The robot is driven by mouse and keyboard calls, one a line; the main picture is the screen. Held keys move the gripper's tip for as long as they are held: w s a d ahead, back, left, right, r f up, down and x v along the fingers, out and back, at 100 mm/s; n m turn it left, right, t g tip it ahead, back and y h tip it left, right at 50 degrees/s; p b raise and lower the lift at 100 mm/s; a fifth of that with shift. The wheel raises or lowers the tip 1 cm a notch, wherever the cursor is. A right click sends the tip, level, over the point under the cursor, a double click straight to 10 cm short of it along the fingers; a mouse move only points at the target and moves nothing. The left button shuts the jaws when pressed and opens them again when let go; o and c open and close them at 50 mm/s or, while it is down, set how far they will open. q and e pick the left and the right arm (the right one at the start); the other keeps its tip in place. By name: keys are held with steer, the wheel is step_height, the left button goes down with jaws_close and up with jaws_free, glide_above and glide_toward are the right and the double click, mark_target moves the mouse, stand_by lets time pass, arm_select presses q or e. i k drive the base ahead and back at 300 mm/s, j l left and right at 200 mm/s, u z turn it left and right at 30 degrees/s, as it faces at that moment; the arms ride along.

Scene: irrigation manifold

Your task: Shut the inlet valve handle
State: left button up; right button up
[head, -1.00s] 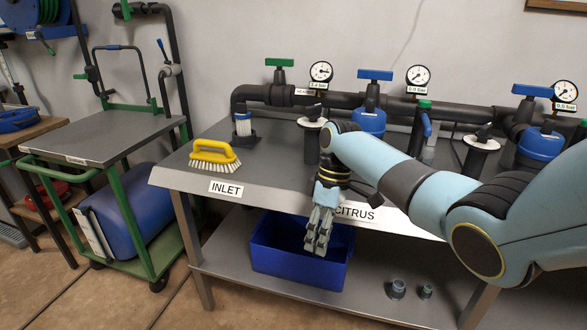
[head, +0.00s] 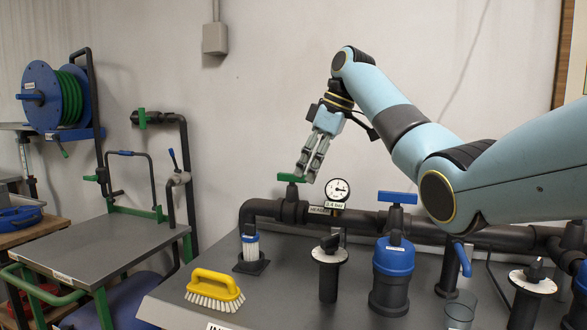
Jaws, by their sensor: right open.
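The green valve handle (head: 291,178) sits on top of the dark pipe at the left end of the manifold; I take it as the inlet valve handle. Its bar appears to lie roughly along the pipe. My right gripper (head: 306,175) points down just above and beside the handle's right end, its fingers open with nothing between them. I cannot tell whether a finger touches the handle. My left gripper is not in view.
A pressure gauge (head: 337,190) stands close right of the handle. A blue valve handle (head: 397,198) and blue filter (head: 391,275) are further right. A yellow brush (head: 214,290) lies on the bench. Another green handle (head: 142,119) is on the pipe at left.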

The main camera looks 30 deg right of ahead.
mark_target(289, 177)
steer(key=i+l, duration=0.8)
steer(key=i, duration=0.15)
